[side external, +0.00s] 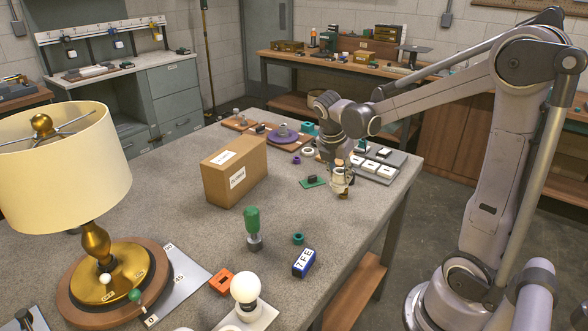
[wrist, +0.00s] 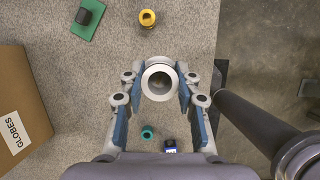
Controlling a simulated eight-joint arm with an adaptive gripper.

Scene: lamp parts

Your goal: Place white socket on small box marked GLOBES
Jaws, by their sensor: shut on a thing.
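My gripper (side external: 340,168) points down near the right edge of the table. In the wrist view its two fingers close on the white socket (wrist: 159,80), a pale ring with a dark centre. The socket (side external: 340,182) also shows at the fingertips in the side view; whether it touches anything below is unclear. The brown cardboard box marked GLOBES (side external: 233,172) stands upright on the table, left of my gripper in the side view. Its labelled face shows at the left of the wrist view (wrist: 30,115), clear of the fingers.
A green plate with a dark part (side external: 313,182) lies between box and gripper. A yellow ring-like part (wrist: 147,18), a teal ring (side external: 298,239) and a blue 7FE block (side external: 304,263) are nearby. A green-handled tool (side external: 252,222) stands in front of the box; a lamp (side external: 95,240) is left.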

